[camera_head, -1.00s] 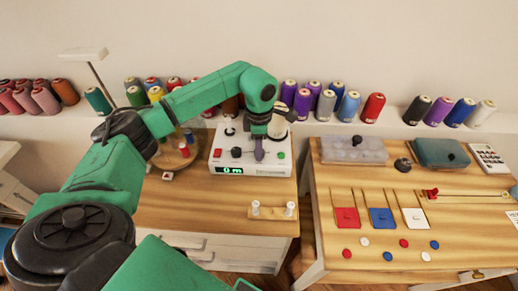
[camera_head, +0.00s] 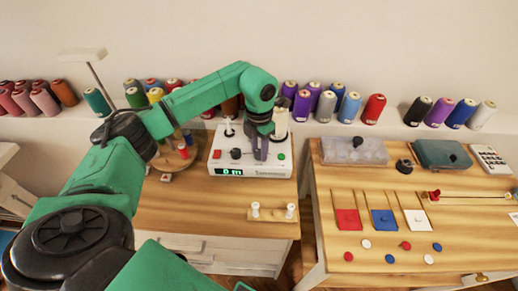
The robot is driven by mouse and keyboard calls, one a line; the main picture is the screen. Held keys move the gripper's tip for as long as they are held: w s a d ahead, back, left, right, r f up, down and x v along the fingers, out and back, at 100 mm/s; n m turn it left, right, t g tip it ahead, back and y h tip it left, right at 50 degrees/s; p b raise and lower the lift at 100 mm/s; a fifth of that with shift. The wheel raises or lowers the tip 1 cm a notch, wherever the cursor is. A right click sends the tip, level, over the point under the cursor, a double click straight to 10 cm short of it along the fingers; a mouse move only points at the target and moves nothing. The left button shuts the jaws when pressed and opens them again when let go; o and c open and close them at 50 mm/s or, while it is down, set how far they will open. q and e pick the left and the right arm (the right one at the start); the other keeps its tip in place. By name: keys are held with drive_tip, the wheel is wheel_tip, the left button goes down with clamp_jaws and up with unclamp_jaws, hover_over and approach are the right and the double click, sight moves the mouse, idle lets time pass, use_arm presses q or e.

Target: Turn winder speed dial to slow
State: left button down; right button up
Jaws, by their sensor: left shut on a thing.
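The winder (camera_head: 228,140) is a white box at the back of the left table, with a green lit display (camera_head: 230,172), a red button (camera_head: 216,154), a green button (camera_head: 281,157) and a black knob (camera_head: 236,153) on its face. My left gripper (camera_head: 261,156) comes down over the right half of that face, between the black knob and the green button. It is shut on the speed dial, which its fingers hide. The dial's setting cannot be read. My right gripper is not in view.
Thread cones (camera_head: 328,104) line the shelf behind. A small wooden block with two white bobbins (camera_head: 254,209) lies in front of the winder. The right table holds a clear box (camera_head: 352,150), coloured cards (camera_head: 383,219) and loose buttons. Bare wood lies left of the bobbins.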

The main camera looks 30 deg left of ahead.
sight(259, 152)
use_arm(q)
drive_tip(key=shift+w+r, duration=0.15)
drive_tip(key=shift+r, duration=0.1)
drive_tip(key=c, duration=0.7)
unclamp_jaws()
drive_tip(key=shift+o, duration=1)
drive_tip(key=shift+f, duration=0.1)
drive_tip(key=shift+r, duration=0.5)
wheel_tip(259, 152, up, 14)
drive_tip(key=shift+f+b, duration=0.2)
drive_tip(key=shift+b, duration=0.15)
